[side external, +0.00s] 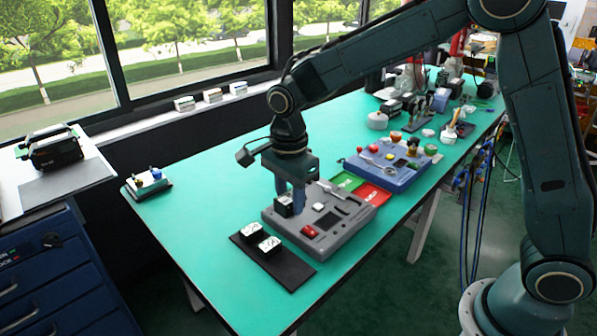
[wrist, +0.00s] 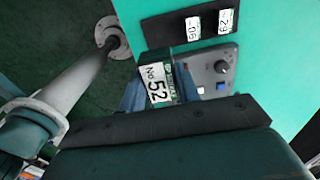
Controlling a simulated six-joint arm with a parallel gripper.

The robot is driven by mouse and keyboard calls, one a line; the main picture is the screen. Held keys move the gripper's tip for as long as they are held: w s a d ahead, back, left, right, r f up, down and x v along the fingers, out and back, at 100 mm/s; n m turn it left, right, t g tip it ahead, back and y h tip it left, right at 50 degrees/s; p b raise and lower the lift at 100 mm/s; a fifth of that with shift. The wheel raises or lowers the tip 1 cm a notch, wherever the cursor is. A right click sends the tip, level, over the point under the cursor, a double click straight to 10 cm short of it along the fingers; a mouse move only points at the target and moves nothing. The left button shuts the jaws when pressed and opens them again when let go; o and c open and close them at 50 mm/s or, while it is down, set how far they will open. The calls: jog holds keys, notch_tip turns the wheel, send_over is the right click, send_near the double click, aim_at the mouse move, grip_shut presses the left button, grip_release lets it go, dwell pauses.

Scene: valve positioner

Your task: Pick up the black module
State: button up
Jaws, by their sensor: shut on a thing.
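My gripper (side external: 291,196) points down above the near left part of the grey control box (side external: 348,229). Its jaws are shut on a black module (side external: 283,208). In the wrist view my gripper (wrist: 160,92) has this module (wrist: 157,80) between its fingers, and its white label reads No 52. Two other black modules with white labels, one (side external: 249,231) and another (side external: 269,245), sit on a black tray (side external: 290,270). The wrist view shows their labels too. From the side I cannot tell whether the held module touches the box.
The grey box has a red switch (side external: 308,231) and a knob (wrist: 221,67). Green and red mats and a blue box (side external: 392,172) lie behind it. A small stand (side external: 149,183) is at the table's left corner. The green table is clear between stand and tray.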

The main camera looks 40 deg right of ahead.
jog(key=shift+r, duration=0.3)
dwell(0.5)
jog(key=shift+w+d+f, duration=0.3)
jog(key=shift+d, duration=0.3)
jog(key=w+d+f, duration=0.3)
jog(key=d+f, duration=0.1)
jog(key=d, duration=0.8)
send_over(348, 206)
notch_tip(348, 206, down, 5)
jog(key=shift+f, duration=0.1)
jog(key=shift+a+f, duration=0.1)
jog(key=shift+f, duration=0.05)
jog(key=shift+f, duration=2.75)
jog(key=shift+f, duration=0.6)
